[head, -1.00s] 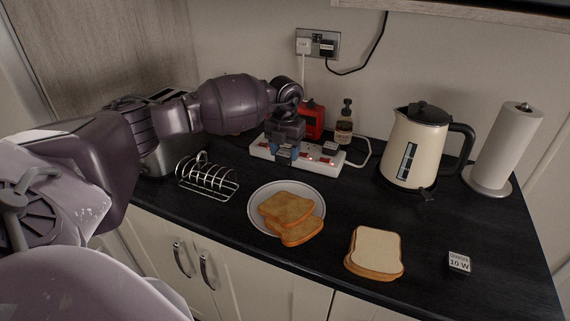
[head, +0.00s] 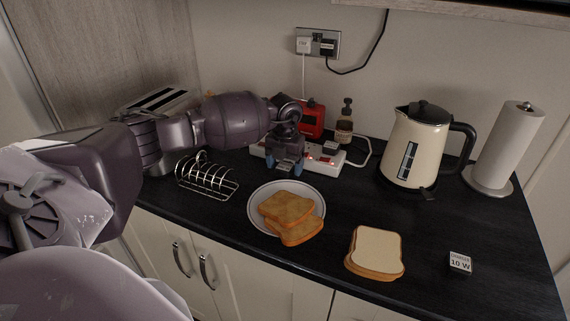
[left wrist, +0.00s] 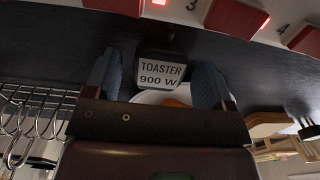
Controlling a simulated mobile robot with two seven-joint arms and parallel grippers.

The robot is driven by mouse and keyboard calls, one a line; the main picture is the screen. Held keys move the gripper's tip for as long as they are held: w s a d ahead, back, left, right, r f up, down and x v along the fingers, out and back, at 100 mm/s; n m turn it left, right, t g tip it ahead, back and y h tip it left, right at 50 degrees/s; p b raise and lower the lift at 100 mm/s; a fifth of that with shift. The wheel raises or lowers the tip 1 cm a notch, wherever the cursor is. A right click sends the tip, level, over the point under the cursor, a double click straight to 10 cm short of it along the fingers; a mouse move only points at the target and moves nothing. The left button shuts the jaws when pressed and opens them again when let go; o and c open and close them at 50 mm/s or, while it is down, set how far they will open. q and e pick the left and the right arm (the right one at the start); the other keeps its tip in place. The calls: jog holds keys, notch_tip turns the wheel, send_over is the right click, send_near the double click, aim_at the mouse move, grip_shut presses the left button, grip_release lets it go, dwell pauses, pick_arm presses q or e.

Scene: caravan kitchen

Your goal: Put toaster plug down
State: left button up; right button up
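The toaster plug (left wrist: 161,74), dark with a white label reading TOASTER 900 W, shows in the left wrist view between my left gripper's blue fingers (left wrist: 158,88). Gaps show on both sides of it, so the fingers are open around it. In the head view my left gripper (head: 285,170) is low over the counter, in front of the power strip and behind the plate. It hides the plug there. I cannot tell exactly how the plug rests on the counter. My right gripper is not in view.
The white power strip (head: 325,159) lies behind my gripper. A toast rack (head: 207,178) stands left, the toaster (head: 160,98) behind my arm. A plate (head: 260,215) with toast is in front, bread (head: 375,250) and a kettle (head: 415,150) to the right. Front-right counter is mostly clear.

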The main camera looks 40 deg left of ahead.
aim_at(285, 166)
pick_arm(q)
jog(key=shift+r, duration=0.3)
notch_tip(285, 166, up, 12)
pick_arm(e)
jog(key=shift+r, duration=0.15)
pick_arm(q)
jog(key=shift+f, duration=0.1)
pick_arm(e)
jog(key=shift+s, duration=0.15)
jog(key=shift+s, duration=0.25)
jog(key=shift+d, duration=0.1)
